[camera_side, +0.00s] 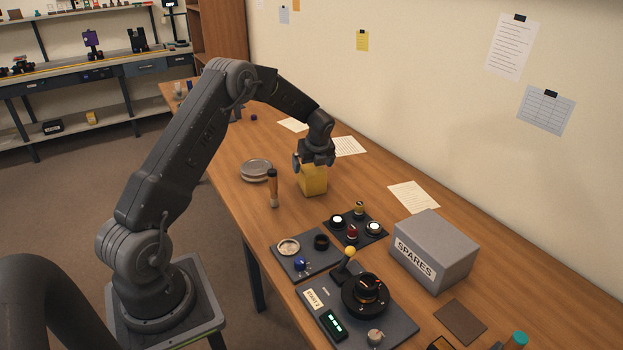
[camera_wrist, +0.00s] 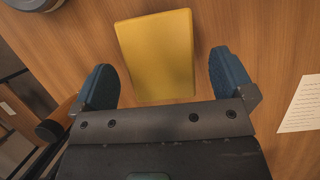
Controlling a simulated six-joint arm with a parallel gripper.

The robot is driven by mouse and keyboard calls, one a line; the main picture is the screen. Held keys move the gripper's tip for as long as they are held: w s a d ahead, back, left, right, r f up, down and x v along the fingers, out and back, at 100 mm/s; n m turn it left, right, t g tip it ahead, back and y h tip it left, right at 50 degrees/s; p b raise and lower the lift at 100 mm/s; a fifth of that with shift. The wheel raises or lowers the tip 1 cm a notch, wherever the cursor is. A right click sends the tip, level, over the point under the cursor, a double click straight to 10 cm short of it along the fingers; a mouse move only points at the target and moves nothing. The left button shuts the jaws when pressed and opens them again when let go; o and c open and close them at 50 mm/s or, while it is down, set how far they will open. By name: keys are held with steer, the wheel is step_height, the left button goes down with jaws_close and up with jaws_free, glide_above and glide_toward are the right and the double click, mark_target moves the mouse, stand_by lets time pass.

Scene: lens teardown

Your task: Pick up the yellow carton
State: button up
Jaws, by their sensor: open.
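The yellow carton (camera_side: 312,182) stands on the wooden table in the side view, just under my gripper (camera_side: 314,163). In the wrist view the yellow carton (camera_wrist: 157,54) shows its flat top between and ahead of the two blue-grey fingers. My gripper (camera_wrist: 165,78) is open, with a gap between each finger and the carton's sides. The gripper hides part of the carton's top in the side view. I cannot tell whether the fingertips are below the top of the carton.
Control panels (camera_side: 356,227) and a grey SPARES box (camera_side: 434,250) are nearer the camera. Paper sheets (camera_side: 349,146) lie along the wall side.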

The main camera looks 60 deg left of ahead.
mark_target(312, 167)
steer(key=shift+x, duration=2.1)
steer(key=shift+f, duration=0.25)
steer(key=c, duration=1)
steer(key=shift+r, duration=0.15)
